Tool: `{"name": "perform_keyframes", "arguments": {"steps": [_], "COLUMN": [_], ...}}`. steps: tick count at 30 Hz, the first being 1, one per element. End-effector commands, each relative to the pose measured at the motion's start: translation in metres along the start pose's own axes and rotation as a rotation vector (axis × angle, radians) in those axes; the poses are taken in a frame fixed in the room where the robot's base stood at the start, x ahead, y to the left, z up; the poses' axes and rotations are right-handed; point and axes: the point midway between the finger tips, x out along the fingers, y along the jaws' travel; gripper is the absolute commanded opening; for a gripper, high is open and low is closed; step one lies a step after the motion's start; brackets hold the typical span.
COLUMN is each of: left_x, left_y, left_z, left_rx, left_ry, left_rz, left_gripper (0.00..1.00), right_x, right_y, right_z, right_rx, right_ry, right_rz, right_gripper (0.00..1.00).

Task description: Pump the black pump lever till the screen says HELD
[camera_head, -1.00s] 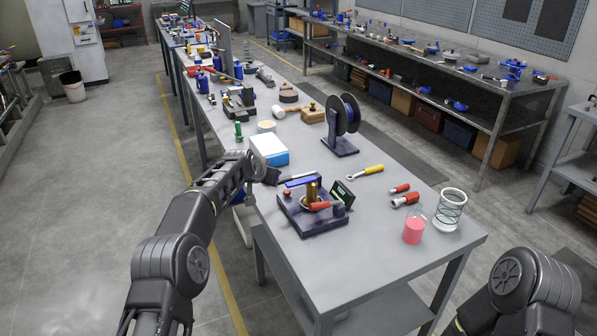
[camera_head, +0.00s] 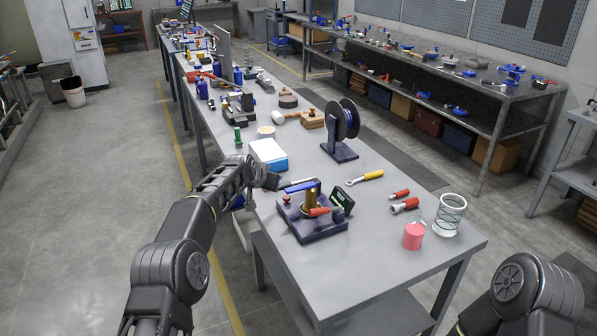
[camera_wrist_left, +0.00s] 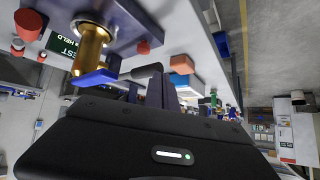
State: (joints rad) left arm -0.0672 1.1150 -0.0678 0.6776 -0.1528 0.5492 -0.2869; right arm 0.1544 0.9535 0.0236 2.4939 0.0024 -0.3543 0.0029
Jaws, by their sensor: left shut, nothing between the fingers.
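The pump rig (camera_head: 318,228) is a dark purple base near the table's front left edge. It carries a brass cylinder (camera_wrist_left: 90,48), a blue bar (camera_wrist_left: 95,77), a red-handled part (camera_head: 322,211) and a small dark screen (camera_head: 342,199). That gripper is shut and empty, left of the rig in the head view (camera_head: 272,181). My right gripper is out of view.
A blue-and-white box (camera_head: 269,154) and a cable spool (camera_head: 342,122) stand behind the rig. The front table corner is clear.

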Motion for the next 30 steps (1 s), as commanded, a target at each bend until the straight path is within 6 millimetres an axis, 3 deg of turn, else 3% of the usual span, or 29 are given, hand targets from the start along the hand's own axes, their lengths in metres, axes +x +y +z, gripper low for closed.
{"name": "perform_keyframes", "arguments": {"steps": [15, 30], "left_x": [-0.030, -0.032], "left_y": [-0.002, -0.002], "left_z": [-0.036, -0.039], "left_rx": [0.000, 0.000], "left_ry": [-0.001, -0.001], "left_rz": [-0.001, -0.001], "left_gripper": [0.00, 0.00], "right_x": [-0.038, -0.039], "right_y": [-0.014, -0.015], "right_z": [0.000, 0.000], "right_rx": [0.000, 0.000], "right_ry": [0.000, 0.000], "right_rz": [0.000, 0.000], "right_gripper": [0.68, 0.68]}}
